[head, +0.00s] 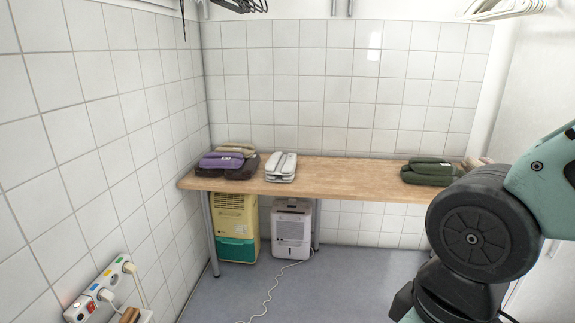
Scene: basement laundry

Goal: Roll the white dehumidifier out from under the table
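The white dehumidifier (292,230) stands upright on the floor under the wooden table (335,178). It has a dark strip near its top and a small dark panel on its front. A white cord (268,290) lies on the floor in front of it. Its left side is close beside a yellow and teal unit, and a metal table leg (317,228) stands just to its right. The tabletop overhangs it. My arm fills the right side of the head view, well apart from the dehumidifier. My gripper is not in view.
The yellow and teal unit (236,228) stands under the table's left end by the front leg (210,235). Folded textiles (227,162) and a white folded item (281,167) lie on top. A power strip (98,290) is at lower left. Grey floor (350,285) is clear in front.

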